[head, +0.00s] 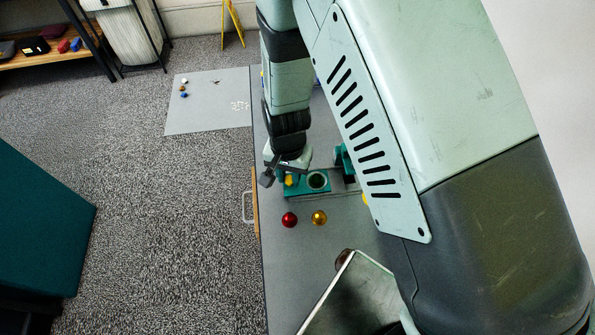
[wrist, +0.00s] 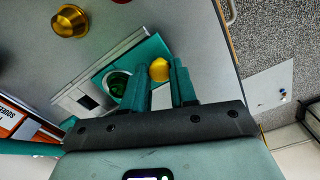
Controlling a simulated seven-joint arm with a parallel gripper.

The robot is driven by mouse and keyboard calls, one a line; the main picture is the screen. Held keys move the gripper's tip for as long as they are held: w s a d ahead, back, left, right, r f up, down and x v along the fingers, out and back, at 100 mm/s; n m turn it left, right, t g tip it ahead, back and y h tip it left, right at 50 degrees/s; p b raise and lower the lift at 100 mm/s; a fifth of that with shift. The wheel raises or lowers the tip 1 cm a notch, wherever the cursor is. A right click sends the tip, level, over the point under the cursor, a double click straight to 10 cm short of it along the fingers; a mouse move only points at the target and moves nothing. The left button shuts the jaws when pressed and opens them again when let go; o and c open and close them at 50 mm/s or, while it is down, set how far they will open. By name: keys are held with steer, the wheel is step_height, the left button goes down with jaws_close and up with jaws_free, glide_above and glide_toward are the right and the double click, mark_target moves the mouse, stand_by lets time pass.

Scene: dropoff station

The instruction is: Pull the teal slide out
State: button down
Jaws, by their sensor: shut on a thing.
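The teal slide (head: 306,190) is a flat plate with a round, dark green-lined opening, lying on the grey table. A yellow knob (head: 290,180) stands at its left end. My gripper (head: 287,174) is over that end, shut on the knob. In the wrist view the yellow knob (wrist: 159,70) sits between the two teal fingers of my gripper (wrist: 161,77). The slide (wrist: 149,48) shows beside and behind the fingers there, with its opening just left of them. The fingers hide part of the slide.
A pale rail (head: 338,192) runs beside the slide, with a teal block (head: 343,161) behind it. A red ball-like piece (head: 289,219) and a gold one (head: 319,217) stand in front. The table's left edge is close to my gripper.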

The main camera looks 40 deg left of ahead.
steer(key=shift+s+a, duration=0.25)
steer(key=c, duration=1.1)
jaws_free()
steer(key=shift+o, duration=1)
steer(key=shift+d, duration=0.1)
step_height(320, 180, up, 11)
steer(key=shift+f, duration=0.1)
